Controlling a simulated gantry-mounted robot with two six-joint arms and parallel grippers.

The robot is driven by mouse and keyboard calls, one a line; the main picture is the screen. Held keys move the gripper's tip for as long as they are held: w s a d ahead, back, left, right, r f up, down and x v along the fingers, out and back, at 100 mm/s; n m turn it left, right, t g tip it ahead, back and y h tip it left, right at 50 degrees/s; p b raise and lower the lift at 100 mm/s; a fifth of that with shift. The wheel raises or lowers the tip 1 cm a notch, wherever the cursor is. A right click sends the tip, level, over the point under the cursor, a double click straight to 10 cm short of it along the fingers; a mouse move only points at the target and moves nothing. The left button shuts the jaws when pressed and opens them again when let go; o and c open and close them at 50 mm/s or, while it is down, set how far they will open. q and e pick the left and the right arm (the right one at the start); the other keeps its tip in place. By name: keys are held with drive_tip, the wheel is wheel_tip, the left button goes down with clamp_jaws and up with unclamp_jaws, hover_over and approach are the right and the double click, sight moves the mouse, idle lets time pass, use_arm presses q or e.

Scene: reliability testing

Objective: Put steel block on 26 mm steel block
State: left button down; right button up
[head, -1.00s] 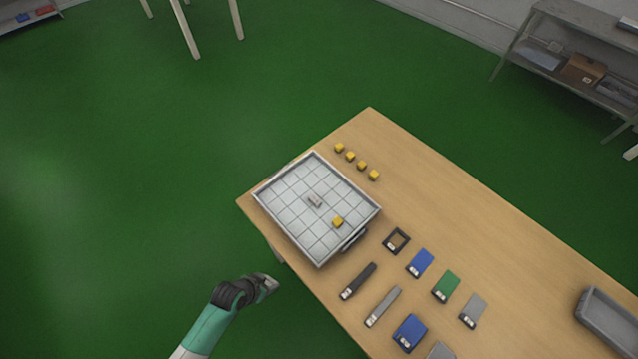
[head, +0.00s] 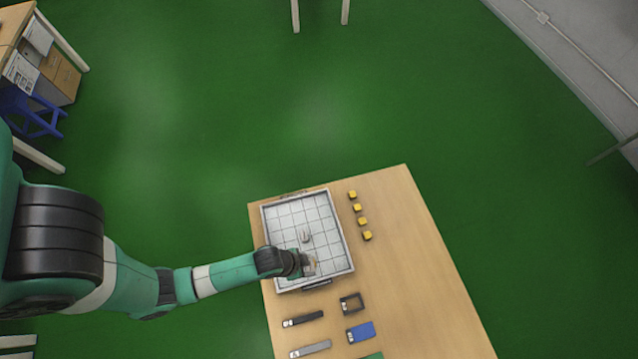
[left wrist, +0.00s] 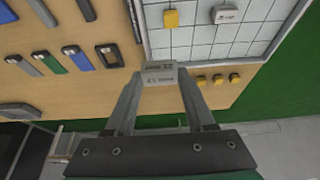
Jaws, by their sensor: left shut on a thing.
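My left gripper (head: 310,268) hangs over the near right part of the white gridded tray (head: 268,225) in the head view. In the left wrist view the gripper (left wrist: 160,78) is shut on a small grey steel block (left wrist: 160,70) with dark print on its face, too small to read surely. Another grey steel block (head: 306,238) lies on the tray's grid near its middle, just beyond the gripper. It also shows in the left wrist view (left wrist: 227,14), apart from the held block; its marking is unreadable. My right gripper is not in view.
A yellow cube (left wrist: 171,18) sits in the tray. Several yellow cubes (head: 358,208) stand in a row right of the tray. Dark and grey bars (head: 303,319), a black frame (head: 352,303) and a blue piece (head: 360,332) lie on the wooden table (head: 420,270). The table's right part is clear.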

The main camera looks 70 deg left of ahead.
use_arm(q)
drive_tip(key=shift+s+f, duration=0.1)
drive_tip(key=shift+s, duration=0.05)
drive_tip(key=w+a+f+b, duration=0.2)
drive_tip(key=a+f, duration=0.2)
drive_tip(key=a, duration=0.5)
drive_tip(key=b, duration=0.4)
hover_over(306, 235)
drive_tip(key=s, duration=0.2)
drive_tip(key=f, duration=0.5)
drive_tip(key=shift+w+d, duration=0.2)
drive_tip(key=shift+d, duration=0.2)
drive_tip(key=shift+w+a, duration=0.1)
drive_tip(key=shift+a, duration=0.1)
drive_tip(key=f+b, duration=0.3)
drive_tip(key=shift+w+a+f, duration=0.15)
drive_tip(key=shift+a+f, duration=0.1)
drive_tip(key=shift+a, duration=0.15)
drive_tip(key=shift+f+b, duration=0.4)
drive_tip(key=shift+b, duration=0.05)
drive_tip(key=shift+r, duration=0.25)
drive_tip(key=shift+f, duration=0.25)
drive_tip(key=shift+c, duration=1.3)
unclamp_jaws()
